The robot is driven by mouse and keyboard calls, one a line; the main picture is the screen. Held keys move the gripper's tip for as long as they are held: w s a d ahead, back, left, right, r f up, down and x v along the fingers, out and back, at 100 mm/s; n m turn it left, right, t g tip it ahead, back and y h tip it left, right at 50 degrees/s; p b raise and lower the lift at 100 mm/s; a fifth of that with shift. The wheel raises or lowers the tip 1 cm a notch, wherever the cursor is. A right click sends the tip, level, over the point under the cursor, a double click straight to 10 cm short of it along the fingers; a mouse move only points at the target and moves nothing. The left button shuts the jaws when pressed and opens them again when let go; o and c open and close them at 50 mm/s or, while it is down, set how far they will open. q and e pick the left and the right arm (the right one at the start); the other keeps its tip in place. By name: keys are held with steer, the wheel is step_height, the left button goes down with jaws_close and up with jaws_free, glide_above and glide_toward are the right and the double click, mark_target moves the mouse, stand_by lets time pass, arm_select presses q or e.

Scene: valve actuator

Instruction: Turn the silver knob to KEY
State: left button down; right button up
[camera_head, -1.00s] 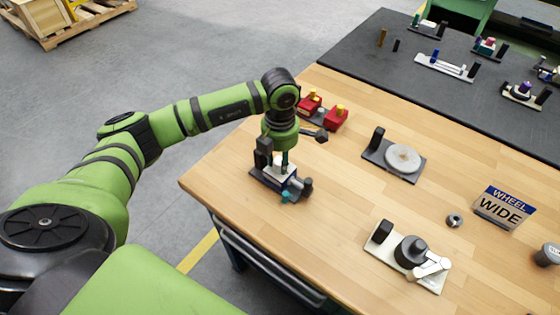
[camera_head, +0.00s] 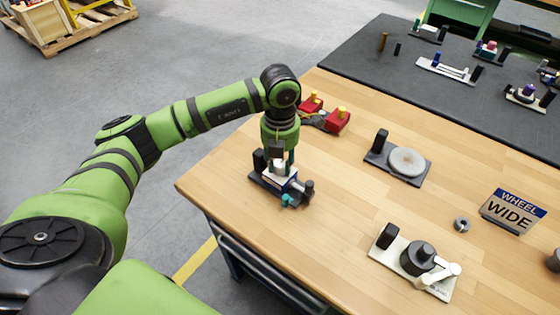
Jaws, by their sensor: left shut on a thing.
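The valve device sits near the table's left edge, a dark base plate (camera_head: 258,184) carrying a blue and white block (camera_head: 279,180), black posts and a teal piece (camera_head: 288,200). My left gripper (camera_head: 280,163) points straight down over this block from the green arm. It is shut on a small pale silver knob (camera_head: 279,167) on top of the block. The fingers partly cover the knob, and no KEY mark can be read at this size. My right gripper is not in view.
Red blocks with yellow tops (camera_head: 338,121) stand just behind my left wrist. Bare wooden table (camera_head: 345,205) lies between.

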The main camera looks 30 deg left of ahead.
mark_target(280, 164)
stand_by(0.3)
arm_select(q)
steer(key=c, duration=0.9)
jaws_free()
step_height(280, 164, up, 12)
steer(key=shift+s+f, duration=0.1)
